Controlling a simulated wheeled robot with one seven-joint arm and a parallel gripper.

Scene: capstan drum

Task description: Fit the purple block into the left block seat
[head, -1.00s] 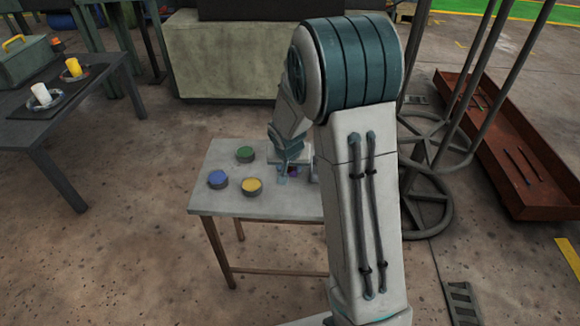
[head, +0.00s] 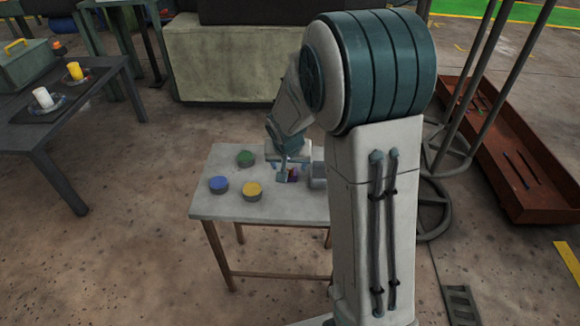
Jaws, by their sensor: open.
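The purple block (head: 293,174) shows as a small dark purple patch on the small table, between the fingers of my gripper (head: 290,176). My gripper points down and is open around or just beside the block; I cannot tell whether a finger touches it. A grey box-like fixture (head: 318,174) stands just right of the gripper, partly hidden by my arm. I cannot make out the left block seat for certain.
On the small table (head: 232,209) stand a green-topped button (head: 245,158), a blue one (head: 218,184) and a yellow one (head: 252,190), left of my gripper. My arm hides the table's right side. A dark table (head: 45,135) holds two cups at the left.

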